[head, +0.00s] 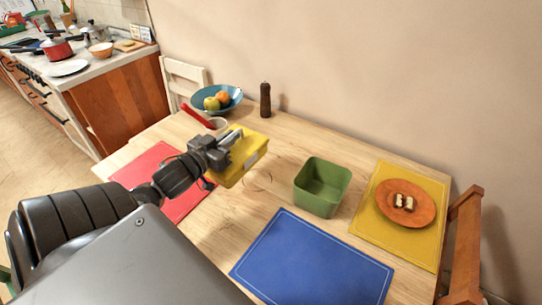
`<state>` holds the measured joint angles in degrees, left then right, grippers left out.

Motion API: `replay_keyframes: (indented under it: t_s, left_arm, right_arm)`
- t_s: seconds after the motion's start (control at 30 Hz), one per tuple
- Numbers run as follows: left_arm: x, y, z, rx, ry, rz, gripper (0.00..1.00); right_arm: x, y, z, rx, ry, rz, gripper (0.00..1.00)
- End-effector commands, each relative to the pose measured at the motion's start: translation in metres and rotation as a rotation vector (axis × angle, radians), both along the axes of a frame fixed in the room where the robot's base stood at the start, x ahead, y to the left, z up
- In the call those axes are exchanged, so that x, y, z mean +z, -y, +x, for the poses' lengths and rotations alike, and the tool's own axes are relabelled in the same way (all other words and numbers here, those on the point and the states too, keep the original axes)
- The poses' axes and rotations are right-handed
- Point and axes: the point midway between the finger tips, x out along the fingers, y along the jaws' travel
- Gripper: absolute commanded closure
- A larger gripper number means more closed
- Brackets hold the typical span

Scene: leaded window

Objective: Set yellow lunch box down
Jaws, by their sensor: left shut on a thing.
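The yellow lunch box (235,170) is over the wooden table, right of the red mat. My left gripper (228,141) is shut on its upper edge, and the box looks tilted. I cannot tell for sure whether its underside touches the table. The gripper covers part of its left side. My right gripper is not in the head view.
An open green container (322,187) stands right of the lunch box. A blue mat (312,262) lies empty in front. A yellow mat (419,240) holds an orange plate (425,206) with food pieces. A blue bowl of fruit (232,101) and a dark mill (265,100) stand behind.

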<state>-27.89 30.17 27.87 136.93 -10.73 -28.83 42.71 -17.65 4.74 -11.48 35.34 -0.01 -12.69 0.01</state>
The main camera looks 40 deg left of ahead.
Motion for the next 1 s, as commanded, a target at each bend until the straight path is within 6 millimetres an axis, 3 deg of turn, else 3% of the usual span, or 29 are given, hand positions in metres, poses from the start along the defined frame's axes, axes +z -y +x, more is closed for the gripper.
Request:
replay_keyframes:
  t_s: [0.07, 0.37, 0.7, 0.8, 1.0]
  left_arm:
    - [-0.008, -0.001, -0.001, 0.003, 0.002, 0.000, 1.00]
    - [-0.012, 0.000, 0.005, 0.011, 0.004, -0.004, 1.00]
    - [-0.048, 0.036, 0.082, 0.009, 0.005, -0.008, 1.00]
    - [-0.071, 0.043, 0.096, 0.008, 0.001, -0.006, 1.00]
    - [-0.096, 0.052, 0.116, 0.006, 0.002, -0.001, 1.00]
  right_arm:
    - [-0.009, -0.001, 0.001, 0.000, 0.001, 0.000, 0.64]
    - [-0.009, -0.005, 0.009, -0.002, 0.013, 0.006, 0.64]
    - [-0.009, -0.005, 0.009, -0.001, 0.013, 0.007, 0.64]
    - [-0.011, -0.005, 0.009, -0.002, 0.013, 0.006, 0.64]
    - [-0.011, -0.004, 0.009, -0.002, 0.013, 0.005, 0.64]
